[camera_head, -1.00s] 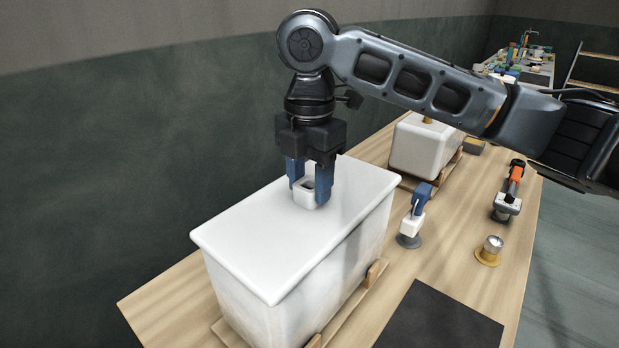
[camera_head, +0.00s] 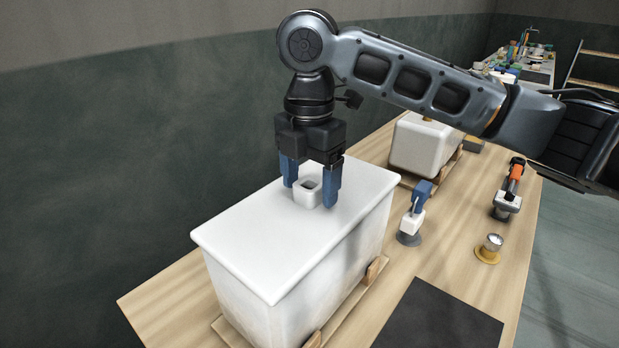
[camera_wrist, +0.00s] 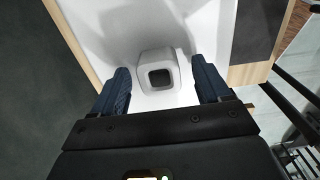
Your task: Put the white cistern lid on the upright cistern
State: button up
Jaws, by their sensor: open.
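The white cistern lid (camera_head: 290,240) lies flat on top of the upright white cistern (camera_head: 258,314) in the head view, covering its top. A small square white knob with a dark hollow (camera_head: 306,190) stands up from the lid; it also shows in the wrist view (camera_wrist: 158,76). My gripper (camera_head: 312,193) is open, its blue fingers on either side of the knob and apart from it. In the wrist view my gripper (camera_wrist: 166,88) shows a gap between each finger and the knob. The cistern's far sides are hidden.
The cistern stands in a wooden cradle (camera_head: 372,277) on a wooden table. Another white cistern (camera_head: 420,150) stands behind. A blue-and-white tool (camera_head: 415,212), a yellow-based cup (camera_head: 489,248) and an orange-and-black tool (camera_head: 510,190) stand right. A dark mat (camera_head: 440,322) lies in front.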

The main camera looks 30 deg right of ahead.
jog(key=shift+r, duration=0.2)
jog(key=shift+r+p, duration=2.25)
jog(key=shift+r, duration=1.65)
